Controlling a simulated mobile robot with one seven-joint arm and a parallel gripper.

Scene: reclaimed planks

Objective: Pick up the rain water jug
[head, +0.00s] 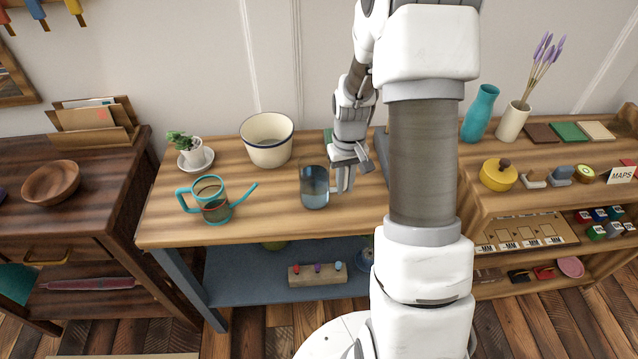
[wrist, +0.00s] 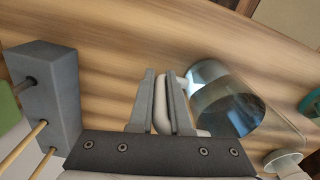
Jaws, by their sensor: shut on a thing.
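The rain water jug (head: 314,188) is a clear vessel with blue-tinted water, upright at the middle of the wooden bench (head: 270,228). In the wrist view the jug (wrist: 228,105) is just right of the fingers. My gripper (head: 344,184) points down at the jug's right side. In the wrist view its two fingers (wrist: 164,88) are shut on the jug's pale handle (wrist: 162,112), which shows between them. The jug's base appears at the bench top; I cannot tell whether it touches.
A teal-rimmed watering can (head: 212,202) stands left of the jug, its spout towards it. A cream pot (head: 267,140) and a potted plant (head: 190,149) stand behind. A grey block with rods (wrist: 45,95) is left of my fingers in the wrist view.

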